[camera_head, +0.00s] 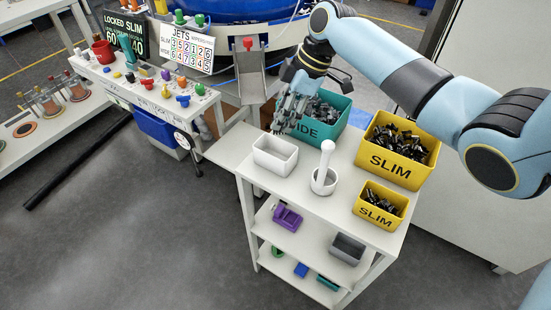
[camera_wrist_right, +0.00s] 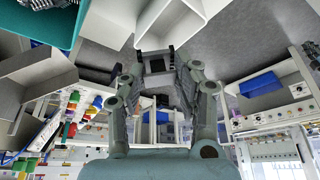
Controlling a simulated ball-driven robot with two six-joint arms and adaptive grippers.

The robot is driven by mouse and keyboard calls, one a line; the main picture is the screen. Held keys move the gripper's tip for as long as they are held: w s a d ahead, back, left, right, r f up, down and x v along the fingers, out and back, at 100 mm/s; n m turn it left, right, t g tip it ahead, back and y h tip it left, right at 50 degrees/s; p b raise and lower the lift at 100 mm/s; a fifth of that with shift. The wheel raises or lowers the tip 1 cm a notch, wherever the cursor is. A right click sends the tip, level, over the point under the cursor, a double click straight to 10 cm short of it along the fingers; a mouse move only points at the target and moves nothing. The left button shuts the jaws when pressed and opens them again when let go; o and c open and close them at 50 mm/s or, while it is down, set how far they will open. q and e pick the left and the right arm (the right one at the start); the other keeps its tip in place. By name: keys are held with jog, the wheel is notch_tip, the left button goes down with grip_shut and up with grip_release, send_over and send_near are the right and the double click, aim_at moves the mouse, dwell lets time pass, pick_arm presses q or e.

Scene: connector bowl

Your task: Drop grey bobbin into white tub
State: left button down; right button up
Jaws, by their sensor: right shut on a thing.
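The white tub (camera_head: 275,166) is an open rectangular box on the white cart top, in front of the teal bin. In the right wrist view the tub (camera_wrist_right: 170,22) is at the top centre. My right gripper (camera_head: 284,122) points down behind the tub, beside the teal bin's left side. In the right wrist view my right gripper (camera_wrist_right: 157,75) is shut on the grey bobbin (camera_wrist_right: 158,60), a dark grey piece between the fingertips. In the head view the bobbin cannot be told apart from the fingers. My left gripper is not in view.
The teal bin (camera_head: 335,131) of dark parts stands behind the tub. Two yellow SLIM bins (camera_head: 391,172) stand to the right. A white round holder (camera_head: 324,183) with an upright white rod is right of the tub. Lower shelves (camera_head: 305,245) hold small coloured items.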

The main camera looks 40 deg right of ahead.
jog(key=o, duration=0.9)
jog(key=shift+o, duration=0.3)
jog(key=shift+d+r, duration=0.1)
jog(key=shift+r, duration=0.05)
jog(key=v, duration=1.1)
jog(key=shift+d+r, duration=0.15)
jog(key=shift+r, duration=0.2)
